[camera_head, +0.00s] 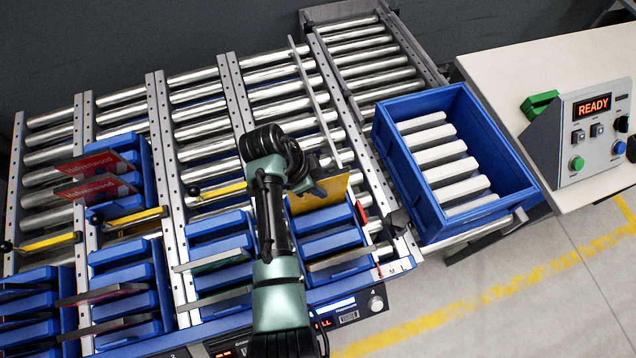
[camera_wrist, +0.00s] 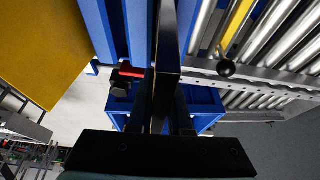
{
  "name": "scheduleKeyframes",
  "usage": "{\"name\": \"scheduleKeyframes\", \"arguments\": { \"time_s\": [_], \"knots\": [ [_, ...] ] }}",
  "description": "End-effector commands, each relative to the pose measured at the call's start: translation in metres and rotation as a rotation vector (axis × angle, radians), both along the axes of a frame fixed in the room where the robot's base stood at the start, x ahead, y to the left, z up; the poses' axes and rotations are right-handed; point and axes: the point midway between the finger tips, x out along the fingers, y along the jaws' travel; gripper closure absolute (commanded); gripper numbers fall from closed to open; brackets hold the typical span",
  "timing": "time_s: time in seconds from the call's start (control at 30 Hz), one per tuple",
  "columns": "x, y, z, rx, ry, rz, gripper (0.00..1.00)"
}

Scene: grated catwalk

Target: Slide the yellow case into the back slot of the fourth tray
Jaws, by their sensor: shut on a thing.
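The yellow case (camera_head: 332,191) stands upright at the back of the fourth tray (camera_head: 335,240), a blue slotted tray at the right end of the row. My gripper (camera_head: 316,180) is shut on the case near its upper part. My arm covers the case's left side, and I cannot tell how deep its lower edge sits in the back slot. In the wrist view, a yellow face (camera_wrist: 40,45) fills the upper left, the dark fingers (camera_wrist: 166,75) are in the middle, and blue tray walls (camera_wrist: 115,25) show behind. A dark case (camera_head: 343,259) stands in the tray's front.
Blue trays to the left hold red cases (camera_head: 95,165) and dark cases. Yellow stop bars (camera_head: 222,190) cross the roller lanes. A blue crate (camera_head: 480,140) with pale bars stands at the right. Beyond it, a table (camera_head: 540,60) carries a control box (camera_head: 592,130) reading READY.

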Motion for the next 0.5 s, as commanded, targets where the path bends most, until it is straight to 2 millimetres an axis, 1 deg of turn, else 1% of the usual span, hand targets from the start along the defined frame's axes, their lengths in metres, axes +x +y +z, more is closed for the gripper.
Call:
{"name": "scheduleKeyframes", "arguments": {
  "time_s": [0.03, 0.23, 0.5],
  "knots": [
    [0.0003, 0.0, -0.0037, 0.0, -0.001, 0.0, 1.0],
    [0.0003, 0.0, -0.0113, 0.0, -0.001, 0.0, 1.0],
    [0.0004, 0.0, -0.012, 0.0, -0.001, -0.001, 1.0]
  ]
}}
